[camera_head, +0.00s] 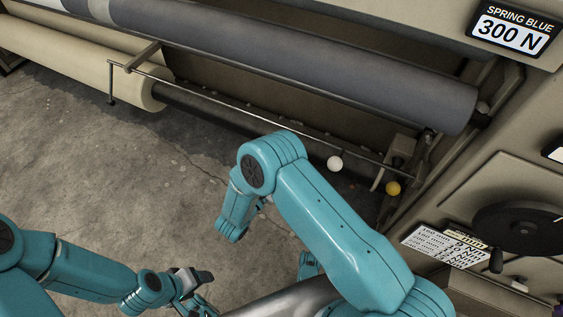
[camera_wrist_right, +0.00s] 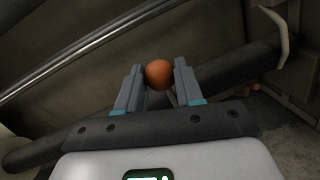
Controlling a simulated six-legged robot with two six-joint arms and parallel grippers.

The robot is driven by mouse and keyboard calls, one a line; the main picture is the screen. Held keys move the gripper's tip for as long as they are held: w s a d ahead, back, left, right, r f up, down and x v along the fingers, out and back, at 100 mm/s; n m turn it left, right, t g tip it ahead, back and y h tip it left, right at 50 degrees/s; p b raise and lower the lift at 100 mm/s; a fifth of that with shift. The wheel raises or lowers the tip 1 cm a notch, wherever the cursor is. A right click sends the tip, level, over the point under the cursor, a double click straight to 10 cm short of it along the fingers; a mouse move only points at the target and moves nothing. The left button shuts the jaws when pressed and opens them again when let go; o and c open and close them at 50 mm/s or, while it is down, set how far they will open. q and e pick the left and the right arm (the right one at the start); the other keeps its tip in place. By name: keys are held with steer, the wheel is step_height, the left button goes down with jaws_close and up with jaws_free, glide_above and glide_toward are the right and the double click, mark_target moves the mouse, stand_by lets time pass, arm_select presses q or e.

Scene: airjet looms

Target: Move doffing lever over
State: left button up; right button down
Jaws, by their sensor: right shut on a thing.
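In the right wrist view an orange ball knob (camera_wrist_right: 159,75) sits between the two fingers of my right gripper (camera_wrist_right: 158,82), which is shut on it. A thin rod shows just below the knob, mostly hidden by the gripper. In the head view my right arm covers this area, and neither the right fingertips nor the orange knob can be made out. A white ball knob (camera_head: 334,163) and a yellow ball knob (camera_head: 393,188) show at the loom's lower right. My left gripper (camera_head: 200,290) is low in the head view over the floor, far from the knobs; its opening is unclear.
A grey cloth roll (camera_head: 330,65) spans the loom above a long thin bar (camera_head: 230,102). A cream roll (camera_head: 80,70) lies at left. A dark handwheel (camera_head: 520,228) and a printed label card (camera_head: 445,247) are at right. Bare concrete floor (camera_head: 120,160) is open at left.

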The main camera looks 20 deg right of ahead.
steer(key=c, duration=0.7)
jaws_free()
steer(key=shift+c, duration=0.2)
